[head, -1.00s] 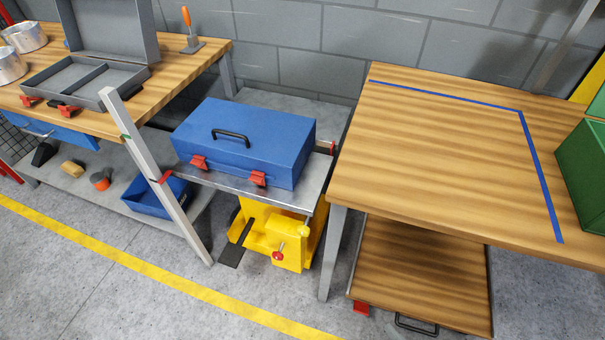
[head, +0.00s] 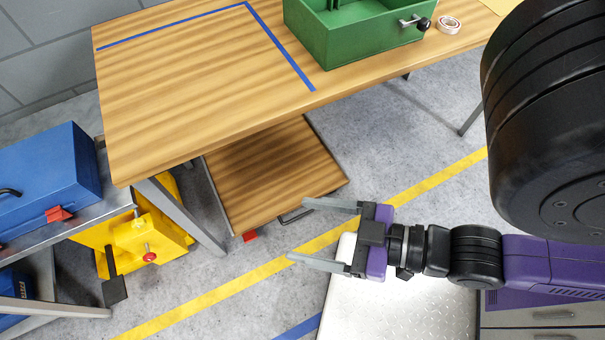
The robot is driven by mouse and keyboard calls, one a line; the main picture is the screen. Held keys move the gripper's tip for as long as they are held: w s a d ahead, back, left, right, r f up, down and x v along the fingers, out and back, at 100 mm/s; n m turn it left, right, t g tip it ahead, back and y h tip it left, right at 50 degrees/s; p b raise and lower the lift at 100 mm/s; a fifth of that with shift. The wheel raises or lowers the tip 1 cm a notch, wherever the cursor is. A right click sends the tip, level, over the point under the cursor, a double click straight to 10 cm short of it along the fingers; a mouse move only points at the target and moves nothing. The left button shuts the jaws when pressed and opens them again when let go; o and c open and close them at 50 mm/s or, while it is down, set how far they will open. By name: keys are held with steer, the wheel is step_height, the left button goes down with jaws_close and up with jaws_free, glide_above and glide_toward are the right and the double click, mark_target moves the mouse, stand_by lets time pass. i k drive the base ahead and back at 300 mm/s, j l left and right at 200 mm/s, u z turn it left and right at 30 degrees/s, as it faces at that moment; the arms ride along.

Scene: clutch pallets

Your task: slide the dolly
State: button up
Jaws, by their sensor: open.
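A low wooden platform (head: 265,175), which looks like the dolly, is on the floor partly under the wooden table (head: 185,95). Its front part sticks out past the table edge, and its back part is hidden beneath the tabletop. A dark bar handle (head: 293,215) is on its near edge, with a red piece (head: 250,236) at the near left corner. My gripper (head: 298,230) is open and empty, its fingers pointing left. In the picture the fingertips lie close to the handle, apparently above it; I cannot tell the height gap.
A table leg (head: 185,215) stands left of the platform. Floor near the yellow line (head: 215,290) is clear.

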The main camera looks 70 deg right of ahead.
mark_target(258, 179)
steer(key=k+l+z, duration=0.2)
steer(key=k, duration=0.2)
steer(key=k+l+z, duration=0.15)
steer(key=k, duration=0.25)
steer(key=k+l+z, duration=0.2)
steer(key=k, duration=0.2)
steer(key=i+j, duration=0.75)
steer(key=j, duration=0.15)
steer(key=i+j, duration=0.75)
steer(key=j, duration=0.15)
